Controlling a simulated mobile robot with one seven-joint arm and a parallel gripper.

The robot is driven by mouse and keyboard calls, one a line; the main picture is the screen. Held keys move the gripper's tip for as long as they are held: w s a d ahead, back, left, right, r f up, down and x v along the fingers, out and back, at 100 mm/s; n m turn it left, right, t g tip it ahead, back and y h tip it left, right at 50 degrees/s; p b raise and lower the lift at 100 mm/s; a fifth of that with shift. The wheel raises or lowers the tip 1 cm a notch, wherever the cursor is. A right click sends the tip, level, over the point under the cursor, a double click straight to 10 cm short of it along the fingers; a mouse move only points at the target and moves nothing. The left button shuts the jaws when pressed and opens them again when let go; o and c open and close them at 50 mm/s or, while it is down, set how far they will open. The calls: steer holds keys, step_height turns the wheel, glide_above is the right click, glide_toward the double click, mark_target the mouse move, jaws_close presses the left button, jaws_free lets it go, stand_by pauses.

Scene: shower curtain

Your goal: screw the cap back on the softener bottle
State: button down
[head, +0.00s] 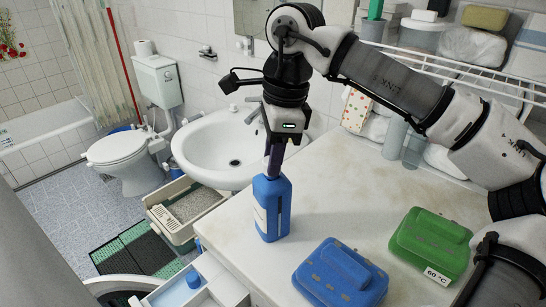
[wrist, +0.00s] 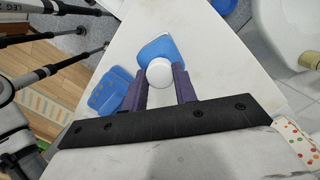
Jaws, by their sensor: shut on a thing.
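The blue softener bottle (head: 272,212) stands upright near the left edge of the white counter, with a pale label on its left side. My gripper (head: 275,172) points straight down over it, its purple fingertips at the height of the bottle's top. In the wrist view, a round white cap (wrist: 159,73) sits between the fingers of my gripper (wrist: 160,70), which is shut on it. The blue bottle (wrist: 158,46) shows just beyond the cap. The bottle's neck is hidden, so I cannot tell whether the cap touches it or is threaded.
A blue box (head: 340,274) and a green box (head: 430,243) marked 60 °C lie on the counter (head: 335,205) to the right. A white sink (head: 228,145) is behind left. An open drawer (head: 205,285) is below the left edge. A wire rack (head: 470,72) stands at the back.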

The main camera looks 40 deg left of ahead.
steer(key=shift+m, duration=0.3)
steer(key=m+b, duration=0.1)
steer(key=m, duration=0.1)
steer(key=shift+f+m, duration=0.15)
steer(key=shift+m, duration=0.25)
steer(key=shift+m+t+y+b, duration=0.3)
steer(key=shift+m, duration=0.7)
steer(key=shift+m+b, duration=0.55)
steer(key=shift+m, duration=0.45)
steer(key=shift+s+m+t+b, duration=0.1)
steer(key=shift+m+t+b, duration=0.2)
steer(key=shift+m, duration=1.1)
